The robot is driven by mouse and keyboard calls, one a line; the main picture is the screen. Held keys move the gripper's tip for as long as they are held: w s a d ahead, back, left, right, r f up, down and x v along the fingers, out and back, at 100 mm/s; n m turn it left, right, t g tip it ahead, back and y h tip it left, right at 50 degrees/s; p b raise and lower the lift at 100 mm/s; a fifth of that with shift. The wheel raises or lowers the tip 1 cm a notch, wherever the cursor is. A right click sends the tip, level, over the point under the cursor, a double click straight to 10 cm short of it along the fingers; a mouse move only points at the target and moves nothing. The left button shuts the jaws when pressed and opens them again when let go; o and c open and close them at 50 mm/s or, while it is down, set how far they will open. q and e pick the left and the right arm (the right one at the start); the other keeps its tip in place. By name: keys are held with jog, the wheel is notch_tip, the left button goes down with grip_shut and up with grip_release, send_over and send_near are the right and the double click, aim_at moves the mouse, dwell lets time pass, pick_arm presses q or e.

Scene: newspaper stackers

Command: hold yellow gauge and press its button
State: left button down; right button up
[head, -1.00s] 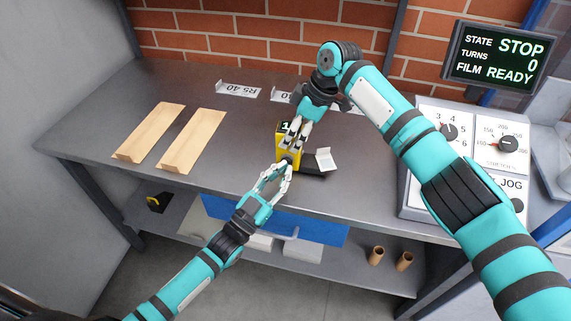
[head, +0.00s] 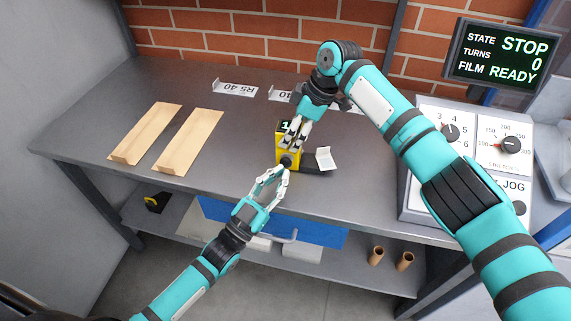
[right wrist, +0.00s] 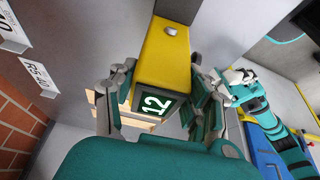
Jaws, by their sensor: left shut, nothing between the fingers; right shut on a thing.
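The yellow gauge (head: 281,157) is upright at the middle of the grey table's front part. My right gripper (head: 293,146) is shut on it from above and behind. In the right wrist view the gauge (right wrist: 163,50) sits between the fingers, its display reads 12, and a small silver button (right wrist: 170,31) shows on its yellow face. In the head view a dark round part sits on its front, and the display is partly hidden by the fingers. My left gripper (head: 279,172) is shut and empty, its tips just in front of and below that dark part. I cannot tell whether they touch.
A dark base with a small white card (head: 325,158) lies right of the gauge. Two tan boards (head: 188,142) lie at left, and white labels (head: 235,88) stand at the back. A control box (head: 470,150) is at right.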

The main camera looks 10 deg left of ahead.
pick_arm(q)
jog(key=shift+s+d, duration=0.1)
jog(key=shift+s, duration=1.1)
jog(key=shift+s+f, duration=0.15)
jog(key=shift+s, duration=0.4)
pick_arm(e)
jog(key=shift+s, duration=0.2)
jog(key=o, duration=1.5)
jog(key=shift+r, duration=0.1)
jog(key=v, duration=1.2)
jog(key=shift+a, duration=0.1)
pick_arm(q)
jog(key=shift+s+f, duration=0.1)
pick_arm(e)
jog(key=shift+s, duration=0.15)
